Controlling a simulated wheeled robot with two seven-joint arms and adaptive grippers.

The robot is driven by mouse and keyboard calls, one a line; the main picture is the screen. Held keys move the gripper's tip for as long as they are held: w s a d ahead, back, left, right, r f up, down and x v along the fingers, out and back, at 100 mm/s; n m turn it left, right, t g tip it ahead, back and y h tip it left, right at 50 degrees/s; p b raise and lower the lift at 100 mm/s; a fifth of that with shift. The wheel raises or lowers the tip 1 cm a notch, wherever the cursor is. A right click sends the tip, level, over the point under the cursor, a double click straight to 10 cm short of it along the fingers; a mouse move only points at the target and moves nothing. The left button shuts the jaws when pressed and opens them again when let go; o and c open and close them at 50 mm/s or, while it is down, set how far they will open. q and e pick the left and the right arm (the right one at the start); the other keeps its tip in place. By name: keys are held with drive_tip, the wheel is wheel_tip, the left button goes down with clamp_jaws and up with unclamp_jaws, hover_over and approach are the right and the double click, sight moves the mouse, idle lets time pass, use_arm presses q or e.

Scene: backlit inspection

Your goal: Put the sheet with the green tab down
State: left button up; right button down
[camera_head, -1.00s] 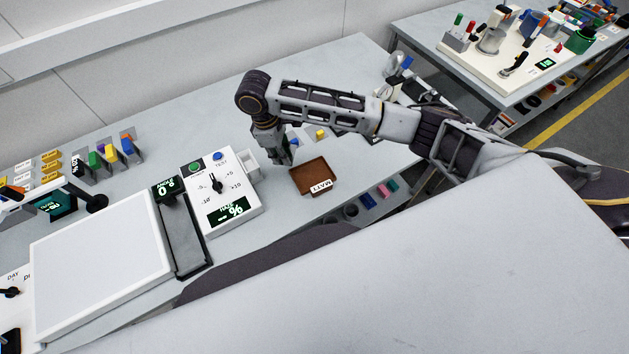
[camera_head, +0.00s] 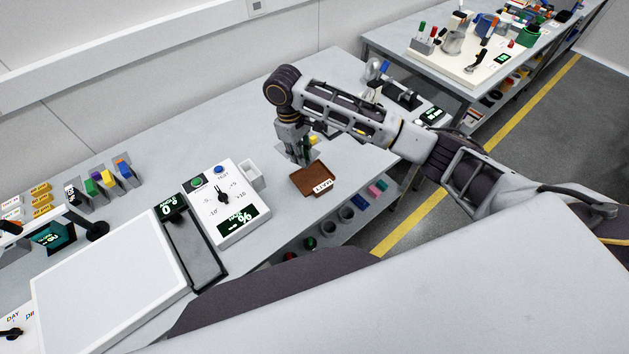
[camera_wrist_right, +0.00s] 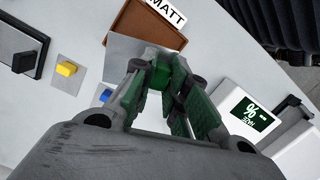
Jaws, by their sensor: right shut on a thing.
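My right gripper (camera_head: 300,158) points down just behind the brown tray (camera_head: 304,183) marked MATT. In the right wrist view its green-lined fingers (camera_wrist_right: 165,75) are shut on a thin grey sheet (camera_wrist_right: 122,50), which overlaps the edge of the tray (camera_wrist_right: 138,30) in that picture. The green between the fingers looks like the sheet's tab, but it blends with the finger pads. I cannot tell whether the sheet touches the tray. My left gripper is not in view.
The haze meter box (camera_head: 224,200) is left of the tray. A white panel (camera_head: 105,275) lies front left. The bench behind the meter is clear.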

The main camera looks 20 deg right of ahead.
drive_tip(key=shift+s+d+m, duration=0.3)
drive_tip(key=shift+d+m, duration=0.05)
drive_tip(key=shift+m, duration=0.25)
drive_tip(key=shift+d+m, duration=0.25)
drive_tip(key=shift+m, duration=0.25)
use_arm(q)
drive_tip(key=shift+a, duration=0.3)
use_arm(e)
drive_tip(key=shift+m, duration=0.3)
drive_tip(key=shift+m, duration=0.3)
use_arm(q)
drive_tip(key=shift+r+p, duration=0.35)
use_arm(e)
hover_over(307, 182)
drive_tip(key=shift+w+a+f, duration=0.1)
drive_tip(key=shift+f, duration=1.5)
drive_tip(key=shift+w+f, duration=0.1)
drive_tip(key=shift+f, duration=1.45)
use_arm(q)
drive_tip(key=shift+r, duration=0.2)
use_arm(e)
drive_tip(key=shift+f, duration=1.85)
use_arm(q)
drive_tip(key=shift+p, duration=0.3)
use_arm(e)
drive_tip(key=shift+f, duration=0.1)
